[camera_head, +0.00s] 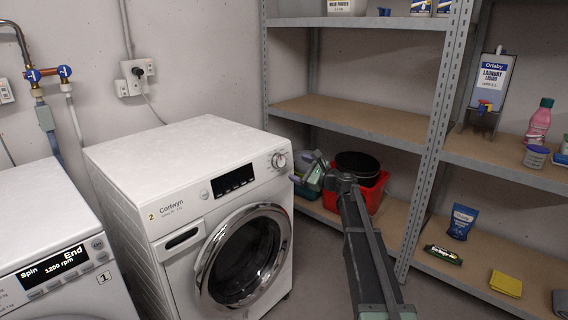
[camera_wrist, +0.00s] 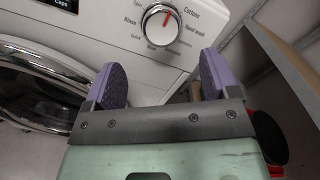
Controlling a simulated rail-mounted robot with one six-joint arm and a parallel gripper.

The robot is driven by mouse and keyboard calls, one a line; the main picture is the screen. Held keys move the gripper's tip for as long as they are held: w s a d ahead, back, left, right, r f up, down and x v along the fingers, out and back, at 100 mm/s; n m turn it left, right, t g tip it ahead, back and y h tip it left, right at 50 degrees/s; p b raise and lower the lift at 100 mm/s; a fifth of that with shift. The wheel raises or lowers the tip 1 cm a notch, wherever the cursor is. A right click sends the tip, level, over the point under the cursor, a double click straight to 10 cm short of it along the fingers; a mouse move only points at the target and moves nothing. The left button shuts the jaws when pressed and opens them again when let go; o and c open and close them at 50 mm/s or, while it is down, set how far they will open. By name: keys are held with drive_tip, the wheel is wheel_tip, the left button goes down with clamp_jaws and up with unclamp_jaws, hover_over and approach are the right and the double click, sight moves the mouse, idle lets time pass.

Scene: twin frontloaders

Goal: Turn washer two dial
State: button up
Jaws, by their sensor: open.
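Washer two (camera_head: 175,180) is the white front-loader marked 2 in the head view, with its round door shut. Its dial (camera_head: 279,160) is at the right end of the control panel. In the wrist view the dial (camera_wrist: 160,26) is a silver knob with a red pointer aimed up and slightly right, among labels such as Cottons, Hand wash and Rinse. My gripper (camera_head: 304,169) is just right of the dial in the head view. In the wrist view my gripper (camera_wrist: 160,75) is open, its purple fingers apart and empty, with the dial beyond and between them, not touched.
Washer one (camera_head: 45,240) stands at left, its display reading End. A metal shelf rack (camera_head: 433,150) stands at right, close to my arm. A red tub (camera_head: 373,190) with a black round item sits on the rack's lower shelf behind my gripper.

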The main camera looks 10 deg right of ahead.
sight(281, 161)
drive_tip(key=x, duration=0.8)
drive_tip(key=shift+w, duration=0.15)
drive_tip(key=c, duration=0.9)
drive_tip(key=shift+n, duration=0.4)
drive_tip(key=n, duration=0.3)
drive_tip(key=shift+n+g+y, duration=0.3)
drive_tip(key=shift+g, duration=0.1)
drive_tip(key=shift+n+g+p, duration=0.4)
drive_tip(key=shift+n+p, duration=0.1)
drive_tip(key=shift+n, duration=1.2)
